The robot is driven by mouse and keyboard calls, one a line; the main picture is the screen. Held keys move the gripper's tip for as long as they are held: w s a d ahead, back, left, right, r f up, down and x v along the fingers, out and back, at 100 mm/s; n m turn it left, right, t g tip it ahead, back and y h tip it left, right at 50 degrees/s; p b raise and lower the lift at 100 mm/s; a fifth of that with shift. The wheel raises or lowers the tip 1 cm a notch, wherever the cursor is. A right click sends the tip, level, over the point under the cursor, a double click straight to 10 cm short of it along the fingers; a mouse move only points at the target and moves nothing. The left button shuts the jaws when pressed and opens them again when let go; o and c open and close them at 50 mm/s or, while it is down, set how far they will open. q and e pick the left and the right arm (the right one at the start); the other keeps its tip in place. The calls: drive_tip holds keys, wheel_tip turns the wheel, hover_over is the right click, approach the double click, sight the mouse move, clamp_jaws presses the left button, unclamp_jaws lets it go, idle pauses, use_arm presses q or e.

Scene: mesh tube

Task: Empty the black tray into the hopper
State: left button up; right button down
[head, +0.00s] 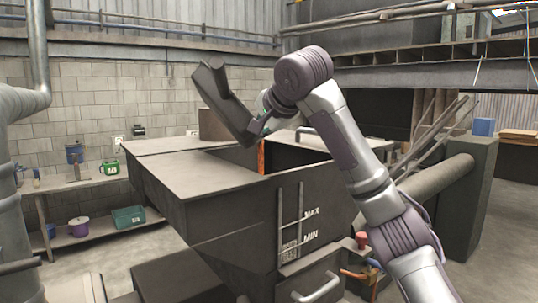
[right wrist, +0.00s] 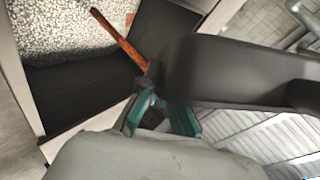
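The black tray (head: 226,98) is tilted steeply in the air above the hopper's opening. My right gripper (head: 257,127) is shut on the tray's lower end in the head view. In the right wrist view its teal fingers (right wrist: 155,98) close at the near end of the dark tray (right wrist: 235,72). The tray's inside is hidden, so I cannot tell if anything is in it. The dark grey hopper (head: 221,217) has MAX and MIN marks on its front. In the right wrist view, pale speckled granules (right wrist: 70,28) lie inside the hopper (right wrist: 85,92). My left gripper is out of view.
A rusty orange bar (head: 261,157) stands in the hopper opening. A brown cylinder (head: 213,124) stands behind the tray. A shelf (head: 92,181) with pots and green boxes is along the left wall. A thick pipe (head: 437,180) and a post are at right.

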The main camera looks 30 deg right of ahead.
drive_tip(key=shift+s+d+r+m+t+y, duration=0.15)
drive_tip(key=shift+d+r+m+t+y, duration=0.3)
drive_tip(key=shift+d+m+y, duration=0.4)
idle(1.4)
drive_tip(key=shift+s+d+m+y+b, duration=0.1)
drive_tip(key=shift+d+m+y+b, duration=0.15)
drive_tip(key=shift+d+y+b, duration=0.15)
drive_tip(key=shift+d, duration=0.1)
drive_tip(key=d+m+t+y+b, duration=0.1)
drive_tip(key=d+m+y+b, duration=0.1)
drive_tip(key=m+b, duration=0.1)
drive_tip(key=shift+s+d+r+t+y, duration=0.1)
drive_tip(key=shift+s+d+t+y, duration=0.15)
drive_tip(key=shift+s+t+y, duration=0.1)
idle(0.4)
drive_tip(key=shift+b, duration=0.35)
